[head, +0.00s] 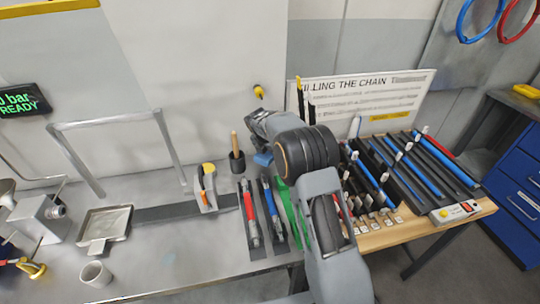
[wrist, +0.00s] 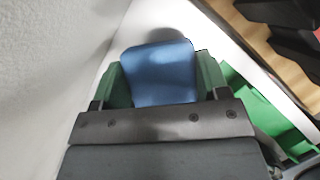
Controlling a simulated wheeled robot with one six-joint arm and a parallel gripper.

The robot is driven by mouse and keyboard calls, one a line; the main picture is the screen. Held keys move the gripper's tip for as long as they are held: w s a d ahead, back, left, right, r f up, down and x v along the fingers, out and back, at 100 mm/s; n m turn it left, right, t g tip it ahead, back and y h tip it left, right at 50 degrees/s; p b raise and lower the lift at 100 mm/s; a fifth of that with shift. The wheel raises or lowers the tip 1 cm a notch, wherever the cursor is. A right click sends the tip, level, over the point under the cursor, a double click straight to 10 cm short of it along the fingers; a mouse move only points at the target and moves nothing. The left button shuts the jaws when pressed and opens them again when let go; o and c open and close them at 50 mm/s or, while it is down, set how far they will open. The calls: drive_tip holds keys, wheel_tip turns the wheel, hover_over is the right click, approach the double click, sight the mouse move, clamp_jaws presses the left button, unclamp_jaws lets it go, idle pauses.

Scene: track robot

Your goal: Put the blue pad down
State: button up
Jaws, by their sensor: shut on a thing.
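The blue pad (wrist: 158,70) is held between the two green fingers of my gripper (wrist: 160,82) in the wrist view. In the head view a small blue part of the pad (head: 263,159) shows beneath my gripper (head: 261,148), left of the dark wrist joint. My gripper is shut on it, above the back part of the grey bench (head: 165,240), close to the wall. The pad's underside is hidden, and I cannot tell whether it touches anything below.
A dark cup with a wooden-handled tool (head: 237,160) stands left of my gripper. Black trays with red and blue tools (head: 250,225) lie in front. A green strip (head: 290,212) is partly behind my arm. A wooden board (head: 405,232) with racks stands right. Bare bench lies front left.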

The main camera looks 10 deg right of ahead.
sight(270, 156)
drive_tip(key=shift+w+d+f, duration=0.25)
drive_tip(key=shift+w+f, duration=0.3)
drive_tip(key=shift+f, duration=0.15)
drive_tip(key=shift+f+p, duration=0.35)
drive_tip(key=shift+f, duration=1.2)
drive_tip(key=o, duration=0.9)
drive_tip(key=shift+f, duration=0.1)
drive_tip(key=v, duration=1.2)
drive_tip(key=shift+b, duration=0.35)
